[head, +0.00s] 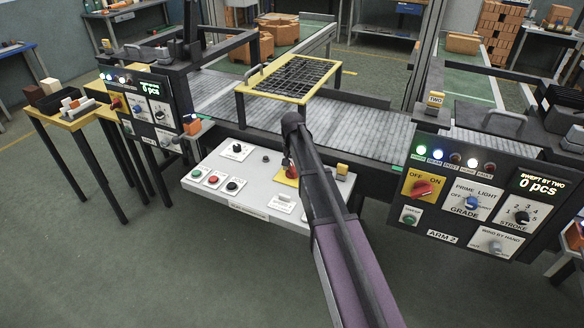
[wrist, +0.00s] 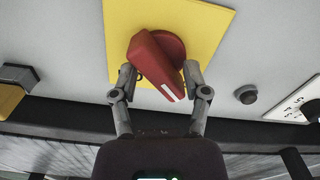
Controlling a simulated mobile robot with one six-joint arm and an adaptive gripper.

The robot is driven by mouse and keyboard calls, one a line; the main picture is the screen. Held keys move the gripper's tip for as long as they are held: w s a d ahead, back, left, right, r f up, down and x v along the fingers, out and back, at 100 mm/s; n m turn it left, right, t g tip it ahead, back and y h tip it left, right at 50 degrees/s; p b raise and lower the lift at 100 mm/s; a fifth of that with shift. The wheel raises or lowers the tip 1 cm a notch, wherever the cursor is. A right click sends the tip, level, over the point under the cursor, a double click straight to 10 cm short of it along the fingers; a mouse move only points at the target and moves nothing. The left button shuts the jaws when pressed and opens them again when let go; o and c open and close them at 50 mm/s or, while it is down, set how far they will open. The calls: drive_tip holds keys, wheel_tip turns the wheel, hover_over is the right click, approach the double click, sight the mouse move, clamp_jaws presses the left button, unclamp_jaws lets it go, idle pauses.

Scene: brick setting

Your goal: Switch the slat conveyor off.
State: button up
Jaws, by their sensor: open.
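The slat conveyor (head: 215,95) runs across the head view behind a white sloped control panel (head: 256,203). A red rotary switch (wrist: 158,60) sits on a yellow plate (wrist: 215,28) and fills the upper middle of the wrist view. Its handle tapers to a white-marked end pointing down and slightly right there. In the head view my arm hides most of the switch, and the yellow plate (head: 283,176) shows beside it. My gripper (wrist: 160,70) is open, one finger on each side of the red handle. Whether either finger touches it I cannot tell.
The white panel also carries green, red and black buttons (head: 212,180). An ARM 2 panel (head: 465,215) with its own red OFF/ON switch (head: 422,188) stands right. Another panel (head: 150,110) stands left. A yellow-framed grid (head: 290,80) stands over the conveyor. The front floor is clear.

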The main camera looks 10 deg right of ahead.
drive_tip(key=m, duration=0.5)
drive_tip(key=shift+m, duration=0.4)
drive_tip(key=m, duration=0.5)
drive_tip(key=shift+m, duration=0.4)
drive_tip(key=shift+r+p, duration=0.35)
wheel_tip(320, 180, up, 13)
drive_tip(key=p, duration=1.3)
drive_tip(key=s+f+n+b, duration=0.2)
drive_tip(key=s+n, duration=0.6)
drive_tip(key=s, duration=0.6)
drive_tip(key=s+f+n+b, duration=0.2)
drive_tip(key=s+n, duration=0.5)
drive_tip(key=s, duration=0.7)
drive_tip(key=shift+s+f+n+b, duration=0.4)
drive_tip(key=shift+w+a, duration=0.1)
wheel_tip(320, 180, up, 4)
drive_tip(key=m+p, duration=0.4)
drive_tip(key=m, duration=0.3)
hover_over(292, 167)
drive_tip(key=shift+w+r, duration=0.1)
